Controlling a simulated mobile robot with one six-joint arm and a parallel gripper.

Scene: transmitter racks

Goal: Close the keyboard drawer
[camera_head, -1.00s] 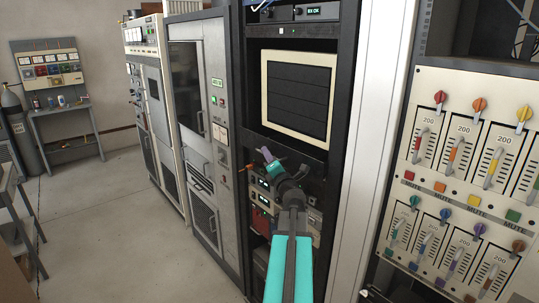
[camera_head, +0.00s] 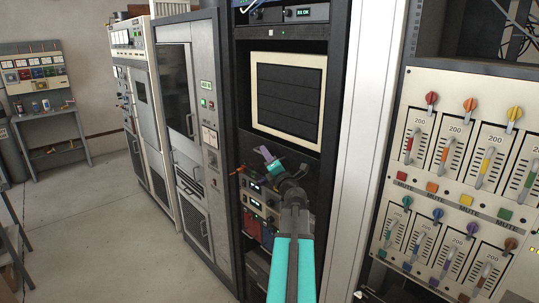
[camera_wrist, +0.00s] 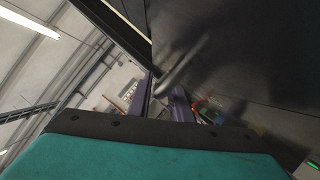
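In the head view, my gripper (camera_head: 262,160), with purple fingers and a teal body, is in front of the tall dark rack, just below its cream-framed screen. The keyboard drawer cannot be made out clearly there; my arm and gripper cover part of that area. In the wrist view, the purple fingers (camera_wrist: 162,105) stand apart with a lit gap between them. A grey metal bar (camera_wrist: 185,66) slants near their tips, beside a large dark panel (camera_wrist: 245,65). I cannot tell whether the fingers touch the bar or which part the panel belongs to.
The cream-framed screen (camera_head: 287,100) is above my gripper, with instrument units (camera_head: 258,205) below. A cream panel of sliders and coloured knobs (camera_head: 465,170) stands at the right. Grey cabinets (camera_head: 195,130) line the left, with open floor (camera_head: 105,220) beside them.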

